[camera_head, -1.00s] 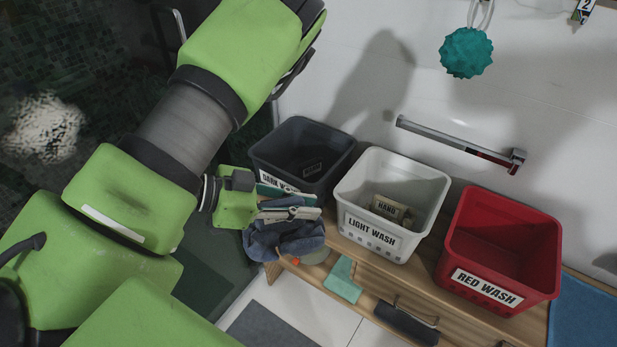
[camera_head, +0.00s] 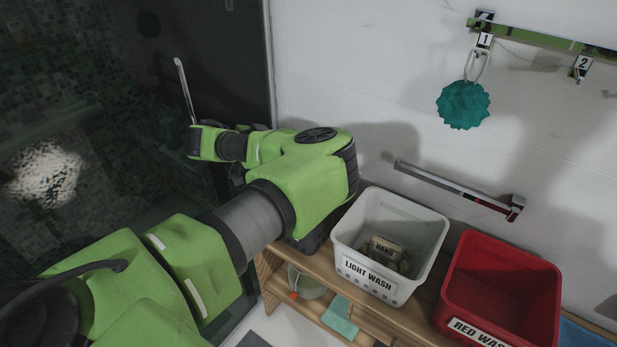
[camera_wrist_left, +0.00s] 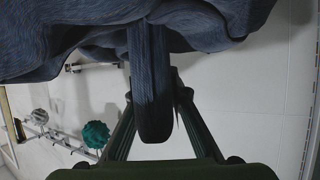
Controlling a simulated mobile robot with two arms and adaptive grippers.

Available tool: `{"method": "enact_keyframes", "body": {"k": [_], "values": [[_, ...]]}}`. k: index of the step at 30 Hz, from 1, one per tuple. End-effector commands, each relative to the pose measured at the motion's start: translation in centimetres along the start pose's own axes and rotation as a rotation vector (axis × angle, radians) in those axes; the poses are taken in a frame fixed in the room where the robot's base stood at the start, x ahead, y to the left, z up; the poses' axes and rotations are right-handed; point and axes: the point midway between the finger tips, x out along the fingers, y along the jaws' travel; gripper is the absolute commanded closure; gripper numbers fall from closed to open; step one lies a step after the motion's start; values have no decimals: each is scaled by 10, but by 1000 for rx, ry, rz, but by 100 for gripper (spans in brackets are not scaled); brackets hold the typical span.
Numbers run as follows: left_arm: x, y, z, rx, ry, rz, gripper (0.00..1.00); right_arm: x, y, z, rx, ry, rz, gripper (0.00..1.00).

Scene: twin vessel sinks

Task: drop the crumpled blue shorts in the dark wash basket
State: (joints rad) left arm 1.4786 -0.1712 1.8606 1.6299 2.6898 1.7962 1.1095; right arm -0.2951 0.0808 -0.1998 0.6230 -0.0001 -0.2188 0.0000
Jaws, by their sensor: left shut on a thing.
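My left gripper (camera_wrist_left: 156,92) is shut on the crumpled blue shorts (camera_wrist_left: 70,40) in the left wrist view. A fold of the cloth runs down between the fingers, and the rest spreads across the top of the picture. In the head view the shorts and the fingertips do not show; my left arm is folded up in front of them. The dark wash basket is mostly or wholly hidden behind that arm, left of the light wash basket. I cannot tell whether the dark patch under the arm is part of it. My right gripper is not in view.
The white light wash basket (camera_head: 345,255) and the red wash basket (camera_head: 452,295) stand on a wooden bench (camera_head: 415,320). A metal wall bar (camera_head: 455,188) is behind them. A teal spiky sponge (camera_head: 463,105) hangs above. A dark tiled glass panel (camera_head: 100,90) is at left.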

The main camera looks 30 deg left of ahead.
Motion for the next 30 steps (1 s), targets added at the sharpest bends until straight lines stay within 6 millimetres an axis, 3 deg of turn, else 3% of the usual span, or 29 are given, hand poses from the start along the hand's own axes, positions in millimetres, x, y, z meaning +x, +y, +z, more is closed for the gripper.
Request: {"method": "enact_keyframes", "body": {"k": [3,8,17,24,30], "values": [[29,-14,20,2,-1,2,100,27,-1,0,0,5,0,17],[52,-26,31,0,-1,0,100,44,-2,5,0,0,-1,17],[67,-35,38,0,1,-1,100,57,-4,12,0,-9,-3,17],[82,-36,66,0,-2,-1,100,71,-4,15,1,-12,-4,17],[81,-37,64,0,1,-2,100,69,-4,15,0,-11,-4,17]]}}
